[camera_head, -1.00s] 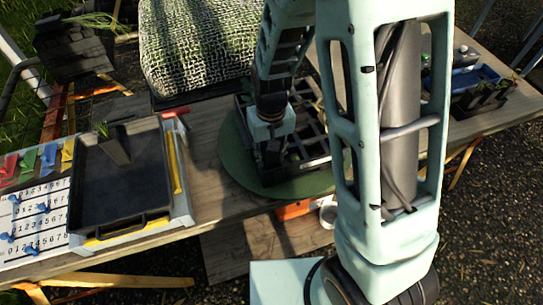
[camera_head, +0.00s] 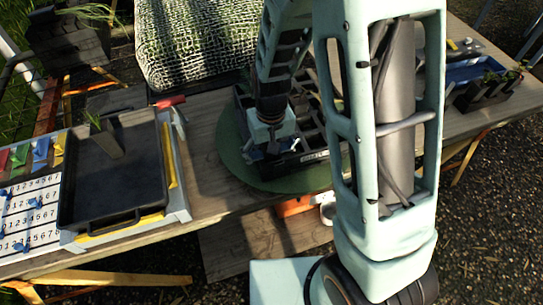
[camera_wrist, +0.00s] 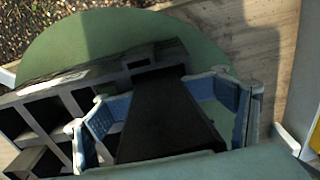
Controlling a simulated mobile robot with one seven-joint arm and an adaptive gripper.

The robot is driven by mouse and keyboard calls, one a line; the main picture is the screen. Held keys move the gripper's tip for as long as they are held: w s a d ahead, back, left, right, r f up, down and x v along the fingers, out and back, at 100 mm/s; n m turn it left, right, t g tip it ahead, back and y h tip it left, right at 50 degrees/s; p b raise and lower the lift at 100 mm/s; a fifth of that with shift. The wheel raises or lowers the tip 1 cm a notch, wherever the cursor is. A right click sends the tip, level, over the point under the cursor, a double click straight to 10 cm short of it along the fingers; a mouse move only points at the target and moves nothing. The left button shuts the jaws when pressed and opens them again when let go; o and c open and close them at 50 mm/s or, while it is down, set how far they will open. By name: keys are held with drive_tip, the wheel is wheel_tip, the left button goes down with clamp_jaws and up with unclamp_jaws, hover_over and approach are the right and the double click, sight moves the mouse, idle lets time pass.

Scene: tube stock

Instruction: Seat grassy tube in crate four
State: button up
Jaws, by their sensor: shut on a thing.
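My gripper (camera_wrist: 165,112) is shut on a dark tapered tube (camera_wrist: 162,128), whose walls lie between the pale blue fingers in the wrist view. The tube's top and any grass on it are hidden. A black crate (camera_head: 312,157) with open square compartments stands on a green round board (camera_head: 240,165). In the head view my gripper (camera_head: 273,146) is low at the crate's near left side. The wrist view shows the crate's compartments (camera_wrist: 45,112) left of the tube. I cannot tell whether the tube is inside a compartment. The crate's label is too small to read.
A black tray (camera_head: 135,180) at the left holds an upright dark tube with grass (camera_head: 103,138). A numbered white board (camera_head: 35,215) lies beside it. A mesh-covered block (camera_head: 195,45) stands behind. Several small plants in a dark holder (camera_head: 488,88) are at the right.

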drive_tip(key=shift+o, duration=0.7)
drive_tip(key=shift+s+f, duration=0.25)
drive_tip(key=shift+f, duration=0.25)
drive_tip(key=shift+s+f, duration=0.25)
drive_tip(key=shift+f, duration=0.25)
drive_tip(key=o, duration=1.8)
drive_tip(key=shift+w, duration=0.1)
drive_tip(key=o, duration=0.7)
drive_tip(key=shift+w+r, duration=0.1)
drive_tip(key=shift+w+r, duration=0.1)
drive_tip(key=shift+r, duration=0.05)
drive_tip(key=shift+r, duration=0.25)
wheel_tip(320, 180, up, 11)
drive_tip(key=shift+r, duration=0.2)
